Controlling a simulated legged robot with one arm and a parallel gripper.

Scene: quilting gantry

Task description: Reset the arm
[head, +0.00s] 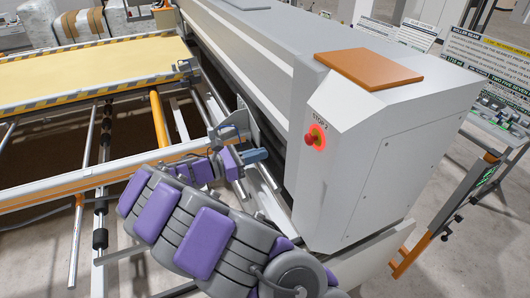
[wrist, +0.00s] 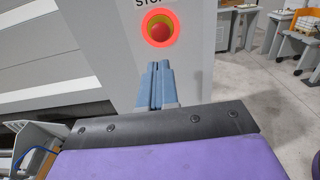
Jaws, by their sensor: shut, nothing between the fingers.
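My arm with purple pads reaches forward across the lower middle of the head view. My gripper (head: 256,155) is at its far end, left of the white machine end cabinet (head: 370,160). In the wrist view the two blue-grey fingers of my gripper (wrist: 155,70) are together with nothing between them. A red stop button (head: 311,139) with a glowing red ring sits on the cabinet's face under the label "STOP 2". In the wrist view the button (wrist: 160,34) appears just above the fingertips, which look apart from it.
An orange-brown pad (head: 369,67) lies on top of the cabinet. A yellow table bed (head: 85,72) with striped edges stands at the left, with rails and rollers below. Sign boards (head: 485,60) and an orange-footed stand (head: 440,215) are at the right. Grey floor lies between.

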